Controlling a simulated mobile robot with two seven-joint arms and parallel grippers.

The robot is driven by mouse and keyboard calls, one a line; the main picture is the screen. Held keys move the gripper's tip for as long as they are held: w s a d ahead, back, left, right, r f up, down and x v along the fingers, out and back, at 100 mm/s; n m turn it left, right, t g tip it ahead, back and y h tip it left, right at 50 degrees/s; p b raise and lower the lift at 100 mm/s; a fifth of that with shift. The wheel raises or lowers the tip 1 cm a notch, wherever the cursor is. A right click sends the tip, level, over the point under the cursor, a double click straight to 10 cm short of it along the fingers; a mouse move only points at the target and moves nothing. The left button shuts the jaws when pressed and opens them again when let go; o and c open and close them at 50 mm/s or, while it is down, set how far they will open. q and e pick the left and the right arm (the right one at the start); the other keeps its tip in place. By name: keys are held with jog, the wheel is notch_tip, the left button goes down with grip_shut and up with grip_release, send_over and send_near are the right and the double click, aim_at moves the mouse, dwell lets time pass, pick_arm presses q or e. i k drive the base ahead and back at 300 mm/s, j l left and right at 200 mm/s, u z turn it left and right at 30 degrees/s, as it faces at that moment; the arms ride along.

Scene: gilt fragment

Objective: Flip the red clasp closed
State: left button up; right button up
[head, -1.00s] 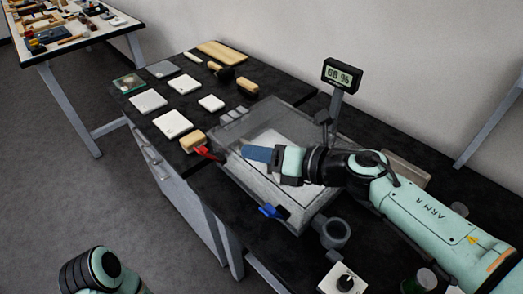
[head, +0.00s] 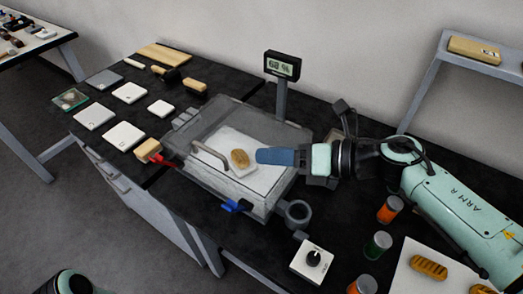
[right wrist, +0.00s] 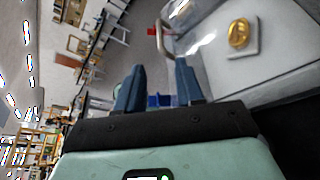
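The red clasp (head: 163,160) sticks out at the left front corner of the clear-lidded chamber (head: 255,198) in the head view. It shows small in the right wrist view (right wrist: 151,32), beyond the fingers. A blue clasp (head: 233,205) is on the chamber's front side; blue also shows between the fingers in the right wrist view (right wrist: 160,100). A gilt fragment (head: 240,157) lies on a pale block inside the chamber. My right gripper (right wrist: 158,75) is open and empty, over the chamber's right part, apart from the red clasp. My left gripper is out of view.
A curved handle (head: 210,156) stands on the lid. A wooden brush (head: 148,147) lies close to the red clasp. A display on a post (head: 282,66) stands behind. A grey ring holder (head: 298,213) and a knob box (head: 312,260) are at the front right.

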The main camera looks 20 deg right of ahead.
aim_at(159, 159)
jog(key=k, duration=1.5)
